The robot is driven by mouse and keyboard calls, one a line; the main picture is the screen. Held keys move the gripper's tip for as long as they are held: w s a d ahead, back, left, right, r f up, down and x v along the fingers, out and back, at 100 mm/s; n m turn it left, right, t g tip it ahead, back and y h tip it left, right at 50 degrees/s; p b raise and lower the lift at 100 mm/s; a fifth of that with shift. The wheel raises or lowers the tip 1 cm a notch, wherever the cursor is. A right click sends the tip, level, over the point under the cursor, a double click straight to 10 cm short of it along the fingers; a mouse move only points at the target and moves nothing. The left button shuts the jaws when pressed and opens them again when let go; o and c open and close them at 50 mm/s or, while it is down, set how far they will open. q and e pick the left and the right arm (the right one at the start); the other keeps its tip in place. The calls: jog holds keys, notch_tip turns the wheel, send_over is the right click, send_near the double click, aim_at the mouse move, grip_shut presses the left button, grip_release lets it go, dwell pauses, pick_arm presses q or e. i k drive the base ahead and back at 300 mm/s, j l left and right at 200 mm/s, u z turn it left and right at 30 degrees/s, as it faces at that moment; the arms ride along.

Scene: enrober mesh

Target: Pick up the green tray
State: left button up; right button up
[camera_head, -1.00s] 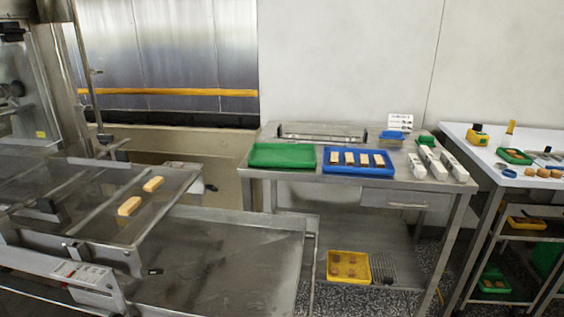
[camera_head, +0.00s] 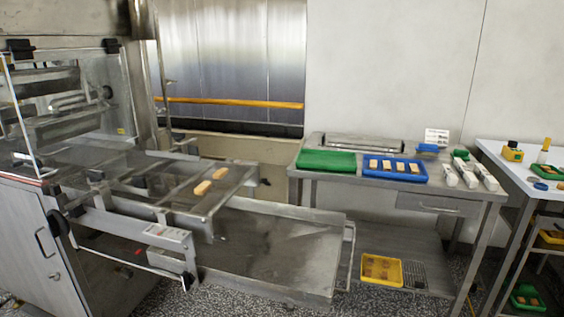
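A green tray (camera_head: 327,161) lies flat and looks empty on the left end of a steel table (camera_head: 337,173) against the wall. A blue tray (camera_head: 395,169) holding several small bars sits close to its right. Neither of my grippers shows in the head view, so nothing is seen touching the green tray.
A steel machine with an outfeed belt carrying two tan bars (camera_head: 203,187) stands at the left. A low steel tray surface (camera_head: 270,246) extends between it and the table. White boxes (camera_head: 468,173) stand right of the blue tray. A yellow tray (camera_head: 381,270) sits on the lower shelf.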

aim_at(308, 159)
jog(key=u, duration=1.5)
jog(key=l+u, duration=0.1)
jog(key=l, duration=0.35)
jog(key=k+l+u, duration=0.15)
jog(key=l, duration=0.25)
jog(key=k+l, duration=0.1)
jog(key=l, duration=0.35)
jog(key=k+l, duration=0.1)
jog(key=l, duration=0.35)
jog(key=k+l, duration=0.1)
jog(key=l, duration=0.4)
jog(key=k+l, duration=0.1)
jog(key=l, duration=0.35)
